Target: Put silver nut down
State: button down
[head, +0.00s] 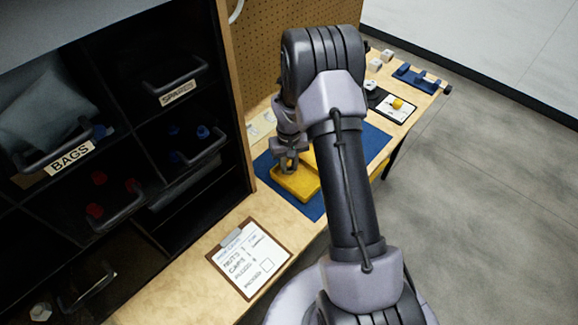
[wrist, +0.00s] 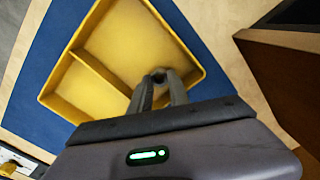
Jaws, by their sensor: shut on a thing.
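The silver nut (wrist: 158,77) shows in the wrist view as a small dark grey ring between the fingertips. My gripper (wrist: 157,88) is shut on it, over one compartment of the yellow tray (wrist: 62,55), near the tray's edge. I cannot tell whether the nut touches the tray floor. In the head view my gripper (head: 288,163) points down at the left part of the yellow tray (head: 297,184), and the nut cannot be made out there. The tray has a divider and looks empty otherwise.
The tray lies on a blue mat (head: 314,207) on the wooden bench. A clipboard (head: 248,258) lies nearer on the bench. A dark shelf unit with bins (head: 110,150) stands at left. A pegboard (head: 265,50) rises behind. Small parts lie at the far right end.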

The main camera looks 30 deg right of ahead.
jog(key=shift+f, duration=0.15)
jog(key=c, duration=1.2)
grip_release()
jog(key=shift+c, duration=0.2)
notch_tip(320, 180, up, 14)
jog(key=f+p, duration=0.1)
jog(key=p, duration=0.4)
notch_tip(320, 180, up, 11)
jog(key=t, duration=0.2)
send_over(288, 169)
jog(key=s+a, duration=0.2)
jog(key=a, duration=0.3)
jog(key=s+a+r+m+t, duration=0.1)
jog(key=s+a+r, duration=0.2)
jog(key=s+r, duration=0.25)
jog(key=s+a+r+t, duration=0.1)
jog(key=s+a+r, duration=0.3)
jog(key=r, duration=0.2)
jog(key=s+a+r+m+t+y, duration=0.1)
jog(key=s+a, duration=0.4)
jog(key=s, duration=0.8)
jog(key=shift+r+t+y, duration=0.4)
jog(key=shift+r+y, duration=0.1)
jog(key=shift+r, duration=0.2)
